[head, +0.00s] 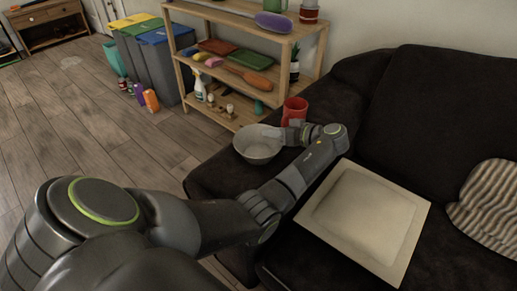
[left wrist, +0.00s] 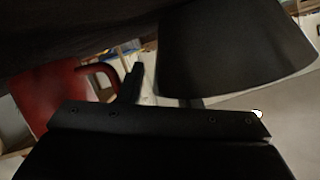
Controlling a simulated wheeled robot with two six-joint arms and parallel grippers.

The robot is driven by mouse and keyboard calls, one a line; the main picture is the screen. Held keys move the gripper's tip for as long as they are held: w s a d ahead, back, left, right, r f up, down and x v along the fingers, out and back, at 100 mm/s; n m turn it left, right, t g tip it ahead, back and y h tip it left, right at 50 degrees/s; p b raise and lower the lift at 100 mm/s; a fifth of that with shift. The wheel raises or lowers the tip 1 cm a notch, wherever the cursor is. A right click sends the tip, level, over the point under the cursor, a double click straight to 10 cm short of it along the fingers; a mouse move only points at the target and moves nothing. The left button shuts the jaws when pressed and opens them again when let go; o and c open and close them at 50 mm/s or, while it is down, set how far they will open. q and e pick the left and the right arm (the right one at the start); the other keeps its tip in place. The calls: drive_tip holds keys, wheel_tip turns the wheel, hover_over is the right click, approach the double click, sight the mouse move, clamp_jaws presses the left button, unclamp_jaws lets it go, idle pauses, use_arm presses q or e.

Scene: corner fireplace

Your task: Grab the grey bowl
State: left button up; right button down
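The grey bowl (head: 258,146) stands upright on the left arm of the dark sofa in the head view. My left gripper (head: 286,135) reaches in from the right, its fingers at the bowl's right rim. In the left wrist view the bowl (left wrist: 235,50) is a dark shape at the upper right, close to the fingers. One finger stands left of the bowl and the other is partly hidden by it; they look apart. I cannot tell whether they touch the bowl. My right gripper is out of view.
A red mug (head: 294,111) stands just behind my left gripper and also shows in the left wrist view (left wrist: 50,95). A pale square tray (head: 365,215) lies on the sofa seat beside a striped cushion (head: 488,207). A wooden shelf (head: 240,60) with several items stands behind the bowl.

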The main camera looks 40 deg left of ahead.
use_arm(q)
clamp_jaws()
drive_tip(key=shift+r, duration=0.1)
